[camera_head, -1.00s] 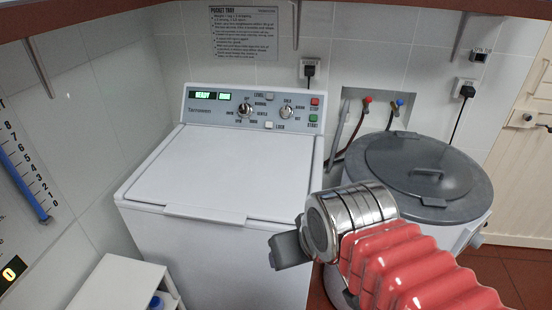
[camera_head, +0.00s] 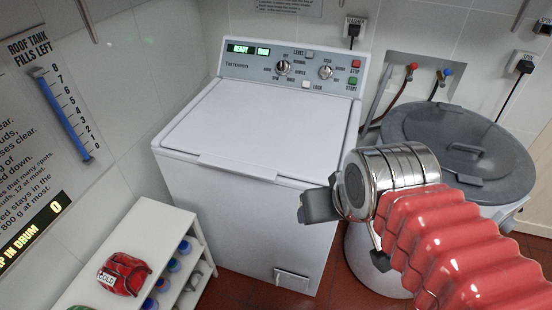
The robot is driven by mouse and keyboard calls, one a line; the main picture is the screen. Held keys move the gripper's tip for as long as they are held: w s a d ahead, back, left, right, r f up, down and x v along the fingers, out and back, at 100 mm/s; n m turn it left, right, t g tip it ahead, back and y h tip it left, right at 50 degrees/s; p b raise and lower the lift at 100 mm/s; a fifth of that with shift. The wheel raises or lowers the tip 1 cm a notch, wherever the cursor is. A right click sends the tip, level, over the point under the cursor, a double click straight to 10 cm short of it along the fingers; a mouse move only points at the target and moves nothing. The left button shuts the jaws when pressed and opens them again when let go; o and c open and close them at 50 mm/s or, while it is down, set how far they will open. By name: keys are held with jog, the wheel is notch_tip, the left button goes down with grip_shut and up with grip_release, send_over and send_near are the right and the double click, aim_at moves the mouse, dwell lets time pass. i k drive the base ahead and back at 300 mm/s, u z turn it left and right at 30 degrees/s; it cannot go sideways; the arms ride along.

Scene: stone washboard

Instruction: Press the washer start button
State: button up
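The white top-loading washer (camera_head: 250,215) stands in the middle with its lid shut. Its control panel (camera_head: 292,71) at the back has a lit green display (camera_head: 248,50) reading "READY" and a second word too small to be sure of. The green START button (camera_head: 353,82) is at the panel's right end, below the red STOP button (camera_head: 355,65). Two dials sit between display and buttons. My gripper (camera_head: 318,205) is in front of the washer's right side, well below and nearer than the button. Grey finger parts show, but their gap is hidden.
A grey-lidded drum (camera_head: 460,135) stands right of the washer, partly behind my red-sleeved arm. A white shelf (camera_head: 105,250) at lower left holds a red bundle marked "COLD" (camera_head: 124,274) and bottles. Space above the washer lid (camera_head: 265,130) is clear.

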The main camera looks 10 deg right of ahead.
aim_at(353, 80)
jog(key=k, duration=1.3)
jog(key=z, duration=0.35)
jog(key=i, duration=1.75)
jog(key=u, duration=0.65)
